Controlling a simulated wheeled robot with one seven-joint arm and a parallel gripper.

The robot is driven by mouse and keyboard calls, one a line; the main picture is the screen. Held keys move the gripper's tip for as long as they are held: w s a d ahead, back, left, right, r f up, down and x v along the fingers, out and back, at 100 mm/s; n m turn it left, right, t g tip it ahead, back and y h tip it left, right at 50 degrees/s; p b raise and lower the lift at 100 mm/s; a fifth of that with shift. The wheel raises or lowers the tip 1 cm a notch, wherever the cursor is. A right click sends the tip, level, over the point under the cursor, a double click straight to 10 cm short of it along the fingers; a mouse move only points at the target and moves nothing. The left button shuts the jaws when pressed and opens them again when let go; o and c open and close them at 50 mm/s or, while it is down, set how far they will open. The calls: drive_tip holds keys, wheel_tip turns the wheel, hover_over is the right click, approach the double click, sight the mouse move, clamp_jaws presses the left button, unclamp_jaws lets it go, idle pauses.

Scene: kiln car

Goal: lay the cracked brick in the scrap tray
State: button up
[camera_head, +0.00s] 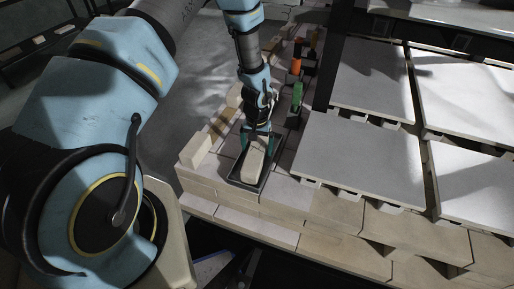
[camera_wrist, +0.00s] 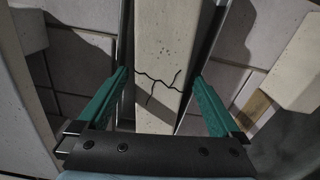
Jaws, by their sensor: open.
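The cracked brick (camera_wrist: 160,50) is pale, with a dark branching crack across its face. In the head view the brick (camera_head: 254,162) lies in a small dark tray (camera_head: 243,184), which appears to be the scrap tray, near the front edge of the brick deck. My gripper (camera_wrist: 160,78) is open, with one green finger on each side of the brick. A gap shows between the fingers and the brick's sides. In the head view my gripper (camera_head: 257,136) is at the far end of the brick and partly hides it.
A beige brick (camera_head: 196,151) stands left of the tray. An orange cylinder (camera_head: 295,66) and a green object (camera_head: 298,95) stand farther back. A dark post (camera_head: 332,60) and grey slabs (camera_head: 358,152) on supports are to the right.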

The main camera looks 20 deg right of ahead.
drive_tip(key=shift+r+p, duration=2.4)
drive_tip(key=shift+r, duration=1.5)
wheel_tip(320, 180, up, 11)
drive_tip(key=b, duration=0.2)
drive_tip(key=shift+b, duration=0.3)
drive_tip(key=shift+f, duration=0.1)
drive_tip(key=w+a+r+n, duration=0.1)
drive_tip(key=a+r, duration=0.4)
drive_tip(key=a, duration=0.3)
drive_tip(key=w+a+r+n, duration=0.2)
drive_tip(key=a+r, duration=0.3)
drive_tip(key=a, duration=0.3)
drive_tip(key=s+a+r+n, duration=0.1)
drive_tip(key=s+a+r, duration=0.2)
drive_tip(key=a, duration=0.4)
drive_tip(key=s+a+r+n+t, duration=0.1)
drive_tip(key=s+a+r+n, duration=0.1)
drive_tip(key=s+a, duration=0.2)
drive_tip(key=a, duration=0.3)
drive_tip(key=shift+r+t, duration=0.3)
drive_tip(key=shift+r, duration=0.1)
